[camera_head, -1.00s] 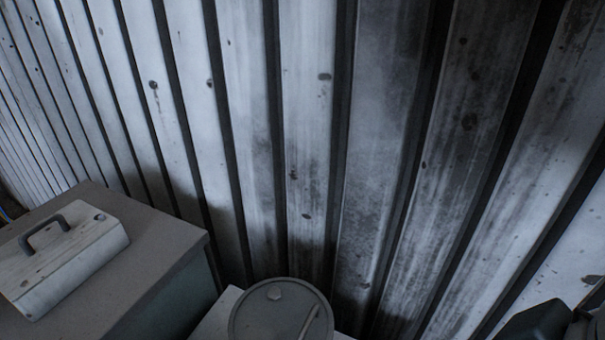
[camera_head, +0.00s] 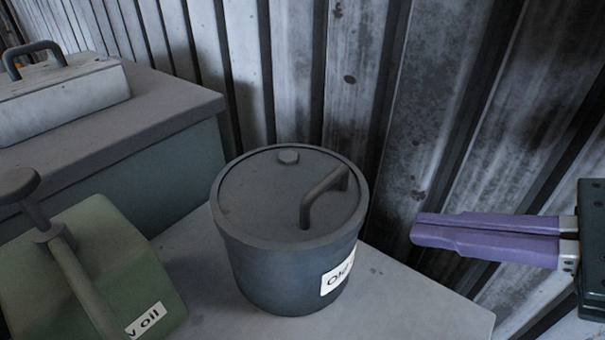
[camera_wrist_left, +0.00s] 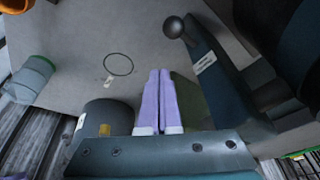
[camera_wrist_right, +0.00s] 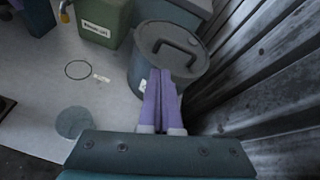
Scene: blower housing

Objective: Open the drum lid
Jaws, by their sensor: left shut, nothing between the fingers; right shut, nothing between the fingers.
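The drum (camera_head: 290,265) is a dark grey round tub with a white label on its front. It stands upright on a light grey surface in the head view. Its flat lid (camera_head: 262,195) is on, with a bent bar handle (camera_head: 325,196) at the right and a small knob near the back. My right gripper (camera_head: 414,230) is shut and empty, to the right of the drum and apart from it. In the right wrist view the drum (camera_wrist_right: 146,62) lies just beyond the purple fingers (camera_wrist_right: 161,73). My left gripper (camera_wrist_left: 160,73) shows shut and empty in the left wrist view.
A green oil container (camera_head: 110,265) with a lever stands left of the drum. A bench (camera_head: 150,110) behind holds a pale box (camera_head: 60,92) with a handle. The corrugated wall (camera_head: 300,60) closes off the back and right. Bare surface (camera_head: 400,300) lies front right of the drum.

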